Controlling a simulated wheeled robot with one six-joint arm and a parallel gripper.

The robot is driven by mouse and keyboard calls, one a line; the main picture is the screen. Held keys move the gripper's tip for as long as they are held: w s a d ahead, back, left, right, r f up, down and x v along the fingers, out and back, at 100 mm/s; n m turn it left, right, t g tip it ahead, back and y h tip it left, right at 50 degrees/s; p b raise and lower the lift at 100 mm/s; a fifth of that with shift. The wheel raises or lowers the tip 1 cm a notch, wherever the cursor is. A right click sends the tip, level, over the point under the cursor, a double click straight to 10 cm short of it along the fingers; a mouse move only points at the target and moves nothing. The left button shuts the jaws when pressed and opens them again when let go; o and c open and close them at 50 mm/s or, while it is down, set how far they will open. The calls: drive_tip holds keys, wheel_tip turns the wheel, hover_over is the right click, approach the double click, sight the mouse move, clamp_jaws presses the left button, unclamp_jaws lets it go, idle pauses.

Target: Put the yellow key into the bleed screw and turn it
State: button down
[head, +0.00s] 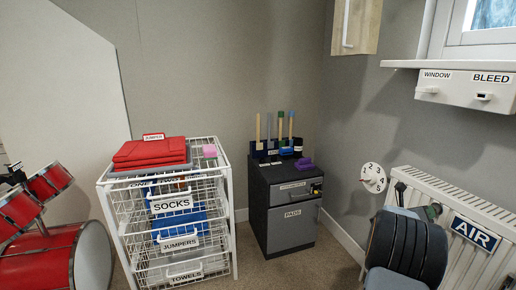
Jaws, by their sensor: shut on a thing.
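My dark gripper (433,212) is at the lower right, by the top left of the white radiator (486,188), largely hidden behind my own arm. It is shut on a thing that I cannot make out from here. The radiator carries a blue AIR sign (475,232). I cannot pick out the bleed screw. I cannot make out the yellow key for certain; a small yellow spot (316,188) shows at the right of the grey cabinet's upper drawer. A white box labelled WINDOW and BLEED (466,92) is under the window sill.
A white numbered dial (373,178) is left of the radiator. The grey cabinet (290,215) holds a rack of tools and a purple item (304,164). A white wire basket unit (228,225) and red drums (50,255) stand left. Carpet shows between basket unit and cabinet.

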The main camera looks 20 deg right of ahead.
drive_tip(key=shift+s+m+b, duration=0.1)
drive_tip(key=shift+m+b, duration=0.5)
drive_tip(key=shift+b, duration=0.1)
drive_tip(key=shift+m, duration=0.7)
drive_tip(key=c, duration=1.1)
unclamp_jaws()
drive_tip(key=shift+a, duration=0.1)
drive_tip(key=shift+a, duration=4.4)
